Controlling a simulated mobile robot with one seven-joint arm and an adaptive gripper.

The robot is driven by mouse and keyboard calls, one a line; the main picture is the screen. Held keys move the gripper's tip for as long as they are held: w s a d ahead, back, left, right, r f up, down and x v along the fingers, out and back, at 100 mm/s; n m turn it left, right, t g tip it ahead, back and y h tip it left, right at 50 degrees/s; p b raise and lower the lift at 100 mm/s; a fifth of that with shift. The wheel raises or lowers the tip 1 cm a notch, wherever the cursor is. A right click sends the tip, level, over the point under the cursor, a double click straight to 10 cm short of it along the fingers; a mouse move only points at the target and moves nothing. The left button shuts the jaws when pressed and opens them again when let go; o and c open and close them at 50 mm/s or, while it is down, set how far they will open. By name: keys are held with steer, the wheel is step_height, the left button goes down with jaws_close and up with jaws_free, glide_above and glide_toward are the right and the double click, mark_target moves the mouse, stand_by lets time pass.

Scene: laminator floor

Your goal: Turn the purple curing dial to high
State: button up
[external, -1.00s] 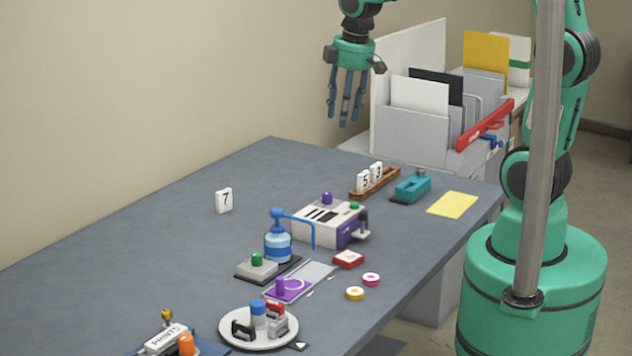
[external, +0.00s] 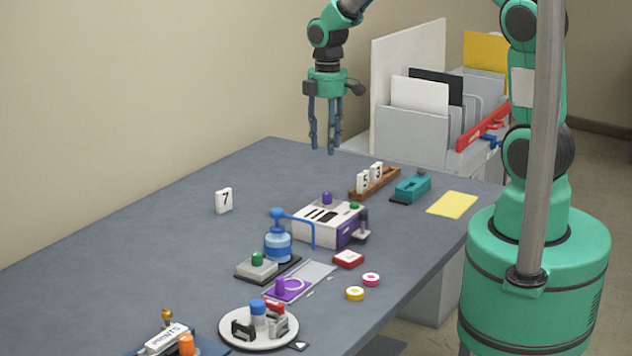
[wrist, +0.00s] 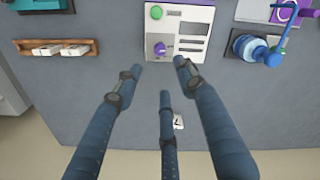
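A purple knob (external: 327,198) stands on top of a white box with a purple side (external: 325,223). In the wrist view, the knob (wrist: 159,49) sits near slots and a green button. A second purple knob (external: 280,287) stands on a purple plate with a white arc, nearer the table's front; I cannot tell for certain which one is the curing dial. My gripper (external: 325,148) hangs fingers-down above the far part of the table, well above and apart from the box. Its three fingers (wrist: 160,74) are spread and empty. No setting mark is readable.
A blue pump bottle (external: 278,244) stands close beside the box, its spout reaching towards it. A wooden rack (external: 374,184) with white number tiles and a teal tool (external: 412,187) lie behind it. A white 7 tile (external: 224,200) stands left.

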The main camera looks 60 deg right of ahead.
mark_target(327, 193)
step_height(327, 193, down, 14)
steer(key=shift+r+b, duration=0.1)
steer(key=shift+b, duration=0.65)
stand_by(0.3)
jaws_close()
